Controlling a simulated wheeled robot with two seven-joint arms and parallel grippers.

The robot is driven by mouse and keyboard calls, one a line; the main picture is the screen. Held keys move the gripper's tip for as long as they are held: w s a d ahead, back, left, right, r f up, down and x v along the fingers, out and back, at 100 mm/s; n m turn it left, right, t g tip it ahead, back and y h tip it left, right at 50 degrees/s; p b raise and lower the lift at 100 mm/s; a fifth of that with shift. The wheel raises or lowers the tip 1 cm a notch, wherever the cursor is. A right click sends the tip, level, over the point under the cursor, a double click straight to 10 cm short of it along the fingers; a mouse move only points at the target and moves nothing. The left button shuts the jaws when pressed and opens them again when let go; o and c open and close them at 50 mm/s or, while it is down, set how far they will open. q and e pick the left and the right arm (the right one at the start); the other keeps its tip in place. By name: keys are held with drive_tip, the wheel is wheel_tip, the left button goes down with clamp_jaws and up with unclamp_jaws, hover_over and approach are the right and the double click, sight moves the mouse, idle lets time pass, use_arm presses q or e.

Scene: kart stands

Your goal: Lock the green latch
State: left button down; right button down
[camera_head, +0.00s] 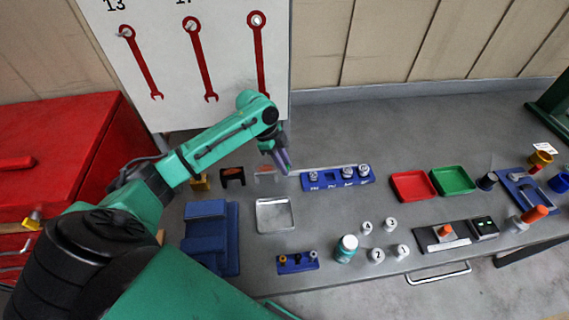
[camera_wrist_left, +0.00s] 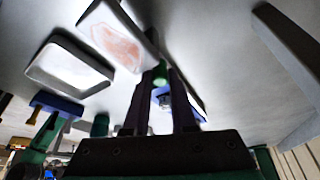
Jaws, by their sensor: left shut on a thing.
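My left gripper (camera_head: 286,166) reaches down to the bench beside the left end of a blue rack. In the left wrist view, its two dark fingers (camera_wrist_left: 160,85) are closed around a small green piece (camera_wrist_left: 160,74), which appears to be the green latch. This piece sits next to the edge of a pale plate with an orange patch (camera_wrist_left: 112,42). The plate also shows in the head view (camera_head: 264,174), just left of the fingers. The gripper hides the green latch in the head view, and its locked state cannot be told. My right gripper is not in view.
The blue rack (camera_head: 338,180) with several fittings stands right of the gripper. A metal tray (camera_head: 259,217) lies in front, and a blue block (camera_head: 205,235) stands to its left. Red (camera_head: 397,187) and green (camera_head: 452,181) trays lie further right. The bench behind the gripper is clear.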

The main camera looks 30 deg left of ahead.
sight(300, 173)
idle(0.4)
use_arm(q)
drive_tip(key=shift+w+d, duration=0.45)
drive_tip(key=shift+d, duration=0.15)
drive_tip(key=shift+w+d, duration=0.4)
drive_tip(key=shift+d, duration=0.2)
drive_tip(key=c, duration=0.8)
unclamp_jaws()
drive_tip(key=shift+c, duration=0.2)
drive_tip(key=shift+o, duration=0.6)
drive_tip(key=shift+w, duration=0.1)
drive_tip(key=b+v, duration=0.2)
drive_tip(key=v, duration=0.9)
drive_tip(key=shift+r, duration=0.4)
drive_tip(key=shift+a, duration=0.15)
